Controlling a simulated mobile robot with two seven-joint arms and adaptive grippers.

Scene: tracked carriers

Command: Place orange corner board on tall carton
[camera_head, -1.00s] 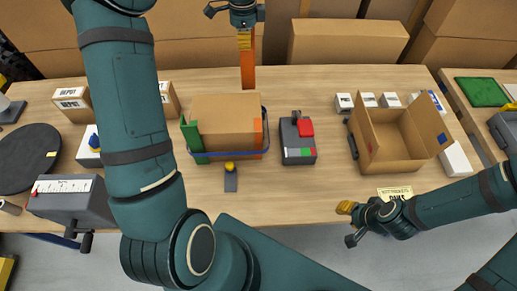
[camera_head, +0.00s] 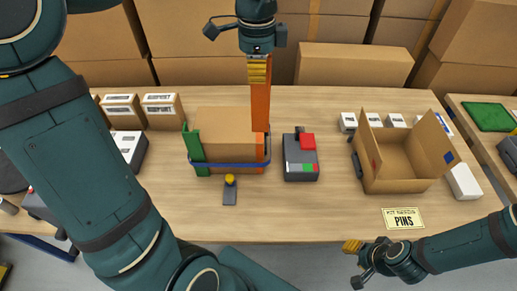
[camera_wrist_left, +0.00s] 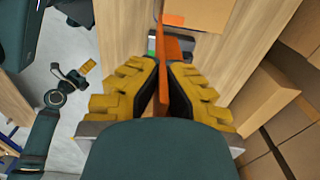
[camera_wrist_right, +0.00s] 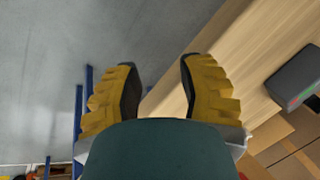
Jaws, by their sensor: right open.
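My left gripper (camera_head: 258,68) is shut on an orange corner board (camera_head: 262,108), which hangs upright below it. In the left wrist view the board (camera_wrist_left: 173,65) stands between the yellow fingers. The board's lower end overlaps the top right edge of a carton (camera_head: 225,125) in the head view; I cannot tell whether they touch. This carton has a green corner board (camera_head: 191,146) at its left, an orange strip (camera_head: 262,155) at its right and a blue strap (camera_head: 230,165) around it. My right gripper (camera_head: 352,246) is open and empty beyond the table's front edge; its fingers (camera_wrist_right: 158,95) are apart.
A grey device with a red block (camera_head: 302,155) lies right of the carton. An open box (camera_head: 402,181) stands further right, with small white boxes behind. A long carton (camera_head: 353,68) is at the back. A small yellow-knobbed item (camera_head: 230,190) lies in front.

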